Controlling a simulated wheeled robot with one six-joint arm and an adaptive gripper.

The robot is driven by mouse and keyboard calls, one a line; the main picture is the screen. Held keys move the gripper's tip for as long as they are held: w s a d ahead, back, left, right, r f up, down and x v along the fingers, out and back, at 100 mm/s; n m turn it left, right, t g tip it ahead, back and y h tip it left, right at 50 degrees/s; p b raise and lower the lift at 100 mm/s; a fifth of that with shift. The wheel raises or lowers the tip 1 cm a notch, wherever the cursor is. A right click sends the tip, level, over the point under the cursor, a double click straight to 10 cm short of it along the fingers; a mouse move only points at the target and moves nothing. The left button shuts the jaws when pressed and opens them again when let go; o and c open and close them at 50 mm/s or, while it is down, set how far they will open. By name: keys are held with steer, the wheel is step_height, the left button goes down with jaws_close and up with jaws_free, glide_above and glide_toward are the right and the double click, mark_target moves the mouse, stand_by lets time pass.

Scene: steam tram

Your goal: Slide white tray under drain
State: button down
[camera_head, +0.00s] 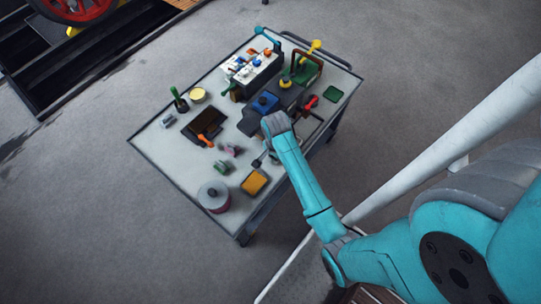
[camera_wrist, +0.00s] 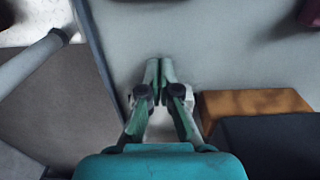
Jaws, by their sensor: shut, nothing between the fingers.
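I cannot make out a plain white tray for certain. The closest match is a white-topped box or tray (camera_head: 245,75) at the far end of the trolley in the head view, with small coloured parts on top. I cannot identify a drain in either view. My gripper (camera_head: 258,162) is over the trolley's right side, past the grey wrist, near a yellow-orange block. In the wrist view my gripper (camera_wrist: 160,65) is shut and empty, its green fingertips together above the grey trolley top. The orange block (camera_wrist: 250,102) is right of the fingers, apart from them.
The grey trolley (camera_head: 160,145) carries a round pot (camera_head: 213,196), a dark tray (camera_head: 204,124), a blue item (camera_head: 265,102), red-handled and green-handled tools and several small parts. A white pole (camera_head: 450,150) slants beside my arm. Floor left of the trolley is clear.

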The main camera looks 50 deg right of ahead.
mark_target(298, 132)
steer(key=shift+d, duration=0.6)
steer(key=d, duration=1.3)
steer(key=shift+w+d, duration=0.2)
steer(key=shift+d, duration=0.1)
steer(key=shift+a, duration=0.15)
